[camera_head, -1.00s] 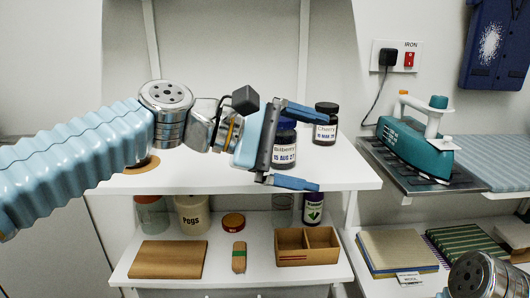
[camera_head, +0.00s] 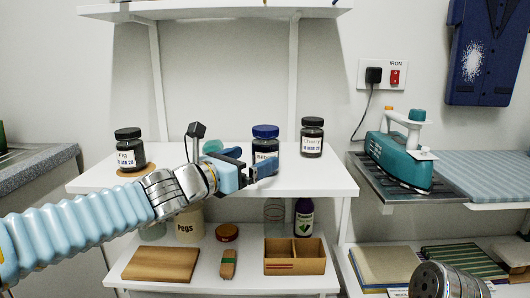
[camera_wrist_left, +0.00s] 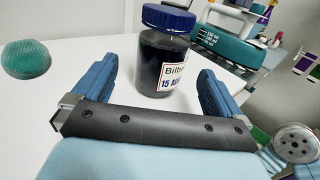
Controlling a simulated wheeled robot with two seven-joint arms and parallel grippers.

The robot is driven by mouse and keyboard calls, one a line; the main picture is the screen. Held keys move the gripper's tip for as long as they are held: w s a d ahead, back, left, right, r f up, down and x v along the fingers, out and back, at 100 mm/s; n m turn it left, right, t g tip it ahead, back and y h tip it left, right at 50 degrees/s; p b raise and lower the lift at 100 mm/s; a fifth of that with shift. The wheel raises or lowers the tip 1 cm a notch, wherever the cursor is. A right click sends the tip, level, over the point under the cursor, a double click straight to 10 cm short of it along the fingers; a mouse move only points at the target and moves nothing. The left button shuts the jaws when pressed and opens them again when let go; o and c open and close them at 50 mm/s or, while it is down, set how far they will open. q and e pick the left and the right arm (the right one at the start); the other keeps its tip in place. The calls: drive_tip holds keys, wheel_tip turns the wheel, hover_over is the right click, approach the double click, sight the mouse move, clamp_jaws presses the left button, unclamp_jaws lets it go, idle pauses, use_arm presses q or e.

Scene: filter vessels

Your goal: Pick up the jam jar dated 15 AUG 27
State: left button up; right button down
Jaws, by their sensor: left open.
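The bilberry jam jar (camera_head: 265,133), dark with a blue lid, stands upright on the white shelf. In the left wrist view the jar (camera_wrist_left: 165,62) shows a white label reading "Bilb…" and "15 A…", the rest cut off by its curve and my finger. My left gripper (camera_head: 250,165) is open and empty, in front of the jar, its fingers partly covering the jar's lower part. In the left wrist view the jar stands beyond and between the open fingers (camera_wrist_left: 156,80). My right gripper is out of view.
A black-lidded cherry jar (camera_head: 312,140) stands behind and right of the bilberry jar. A fig jar (camera_head: 130,150) stands on a round mat at the shelf's left. A teal rounded thing (camera_head: 212,146) is partly hidden behind my gripper. The teal iron (camera_head: 399,156) is at right.

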sight(266, 153)
use_arm(q)
drive_tip(key=x, duration=0.5)
drive_tip(key=shift+w+d, duration=0.15)
drive_tip(key=shift+w, duration=0.05)
drive_tip(key=shift+c, duration=0.5)
